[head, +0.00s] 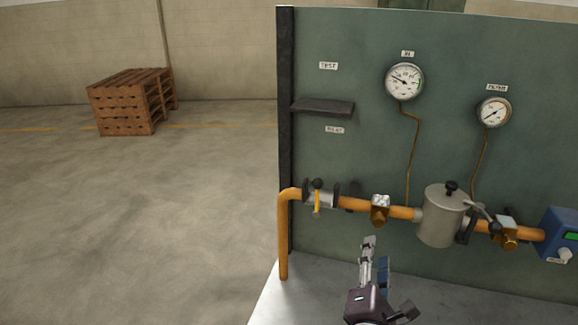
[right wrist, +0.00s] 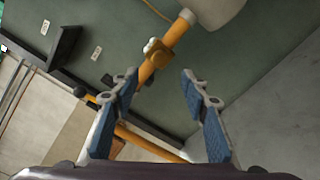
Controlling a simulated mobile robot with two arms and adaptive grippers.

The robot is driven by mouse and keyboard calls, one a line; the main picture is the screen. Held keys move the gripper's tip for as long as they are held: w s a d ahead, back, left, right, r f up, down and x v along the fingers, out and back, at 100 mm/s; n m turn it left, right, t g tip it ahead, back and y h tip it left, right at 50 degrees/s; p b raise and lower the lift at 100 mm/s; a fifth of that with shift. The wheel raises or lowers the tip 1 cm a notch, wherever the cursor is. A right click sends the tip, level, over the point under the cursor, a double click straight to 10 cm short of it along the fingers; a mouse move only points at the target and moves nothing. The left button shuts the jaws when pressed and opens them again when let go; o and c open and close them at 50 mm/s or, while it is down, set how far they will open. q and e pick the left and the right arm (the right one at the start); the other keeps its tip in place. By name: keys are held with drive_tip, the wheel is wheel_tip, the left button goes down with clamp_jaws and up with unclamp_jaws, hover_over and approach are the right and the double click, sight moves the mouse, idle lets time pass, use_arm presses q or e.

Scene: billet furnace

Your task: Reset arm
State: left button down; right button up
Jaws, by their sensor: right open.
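My right gripper (head: 372,262) shows at the bottom middle of the head view, in front of the green panel and below the orange pipe. In the right wrist view the right gripper (right wrist: 162,98) has its two blue-padded fingers spread wide, with nothing between them. The orange pipe (head: 400,212) with a brass fitting (head: 379,209) is beyond the fingertips; the fitting also shows in the right wrist view (right wrist: 156,54). My left gripper is not in view.
Stacked pallets (head: 125,103) stand far left. The floor on the left is clear.

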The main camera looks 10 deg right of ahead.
drive_tip(key=s+f+m+g+y, duration=0.3)
drive_tip(key=s+f+m+g, duration=0.2)
drive_tip(key=s+f+m, duration=0.45)
drive_tip(key=s+a+f+m+g+y, duration=0.65)
drive_tip(key=s+a+f, duration=0.45)
drive_tip(key=s, duration=0.2)
wheel_tip(320, 180, down, 30)
drive_tip(key=s+g+b, duration=0.2)
drive_tip(key=b, duration=0.2)
drive_tip(key=s+d+f+b, duration=0.3)
drive_tip(key=s+f+b, duration=0.1)
drive_tip(key=s+f, duration=1.3)
wheel_tip(320, 180, down, 3)
drive_tip(key=shift+s+f+g, duration=0.15)
drive_tip(key=shift+s+g, duration=0.05)
drive_tip(key=shift+g, duration=0.15)
